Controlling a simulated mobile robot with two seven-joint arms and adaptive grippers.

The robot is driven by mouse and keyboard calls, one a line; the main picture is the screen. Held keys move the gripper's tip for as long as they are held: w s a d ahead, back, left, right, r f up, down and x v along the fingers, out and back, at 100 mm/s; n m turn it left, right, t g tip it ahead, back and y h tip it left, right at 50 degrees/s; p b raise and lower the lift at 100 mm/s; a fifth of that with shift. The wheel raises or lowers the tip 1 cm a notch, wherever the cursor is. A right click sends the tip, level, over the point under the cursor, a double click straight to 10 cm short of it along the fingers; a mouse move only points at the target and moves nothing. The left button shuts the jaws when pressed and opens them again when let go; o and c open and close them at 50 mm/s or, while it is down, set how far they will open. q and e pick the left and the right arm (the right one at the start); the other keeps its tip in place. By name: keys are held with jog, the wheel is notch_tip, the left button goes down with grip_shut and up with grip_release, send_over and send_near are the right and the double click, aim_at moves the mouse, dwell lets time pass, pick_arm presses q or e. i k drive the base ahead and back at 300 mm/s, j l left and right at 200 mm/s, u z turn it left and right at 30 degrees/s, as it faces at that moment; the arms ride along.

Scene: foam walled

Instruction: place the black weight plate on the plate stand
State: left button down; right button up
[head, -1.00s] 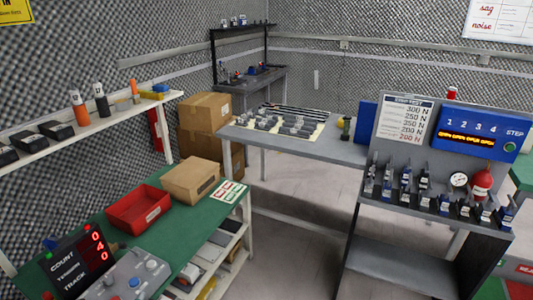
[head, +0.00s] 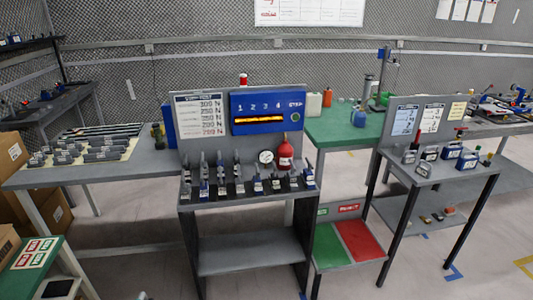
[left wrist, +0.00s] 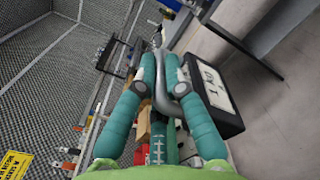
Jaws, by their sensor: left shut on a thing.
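In the left wrist view my left gripper (left wrist: 163,78) has its teal fingers closed in on a grey curved metal piece (left wrist: 188,103), a hook or handle. A black block with a white label (left wrist: 217,88) shows just behind the right finger. I cannot tell whether it hangs from the metal piece or is the weight plate. No black weight plate or plate stand can be made out for certain in the head view. Neither arm shows in the head view, so my right gripper is out of sight.
A grey test bench (head: 250,198) with a blue step panel (head: 268,110) stands in the middle. A green table (head: 345,122) is behind it, a grey instrument table (head: 455,172) to the right, a long grey table (head: 85,174) to the left. Floor between them is partly clear.

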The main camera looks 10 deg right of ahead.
aim_at(442, 172)
jog(key=i+l+z, duration=0.2)
jog(key=l+z, duration=0.2)
jog(key=i+l+z, duration=0.2)
jog(key=z, duration=0.2)
jog(key=i+l+z, duration=0.2)
jog(key=z, duration=0.2)
jog(key=i+l+z, duration=0.1)
jog(key=i+z, duration=0.35)
jog(key=i, duration=0.85)
jog(key=i+l, duration=0.1)
jog(key=i, duration=0.8)
